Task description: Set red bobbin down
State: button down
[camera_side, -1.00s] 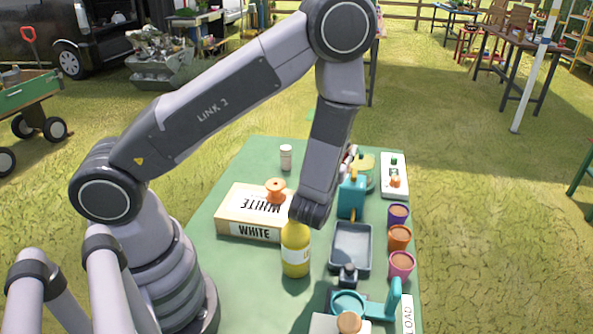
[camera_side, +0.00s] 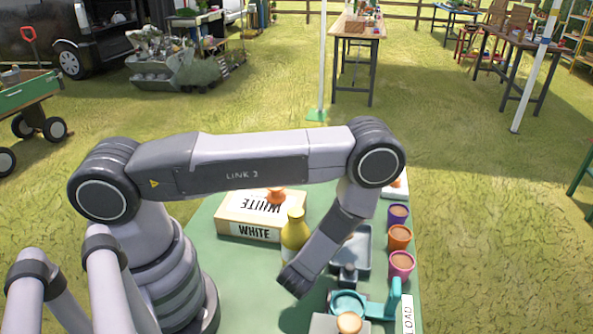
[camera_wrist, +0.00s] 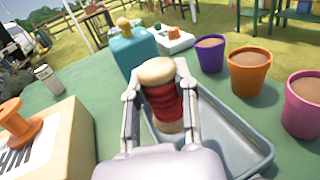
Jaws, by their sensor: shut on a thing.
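In the wrist view the red bobbin (camera_wrist: 163,100), wound with red thread between pale wooden ends, stands roughly upright between the two fingers of my gripper (camera_wrist: 160,93). My gripper is shut on it, with one finger on each side. The grey-blue tray (camera_wrist: 238,132) lies below and around it in this view. I cannot tell whether the bobbin's lower end touches the tray floor. In the side view my forearm hides most of the gripper and bobbin, and the tray (camera_side: 364,246) shows behind the arm.
A box marked WHITE (camera_side: 235,210) carries an orange spool (camera_side: 276,196). A yellow bottle (camera_side: 295,235) stands left of my wrist. Purple (camera_side: 398,215), orange (camera_side: 399,237) and pink (camera_side: 401,264) pots line the right edge. A teal container (camera_wrist: 133,48) stands beyond the tray.

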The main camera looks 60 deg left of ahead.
jog(key=shift+f, duration=1)
jog(key=shift+f, duration=0.35)
jog(key=shift+f, duration=0.25)
jog(key=c, duration=0.9)
grip_release()
jog(key=shift+o, duration=0.2)
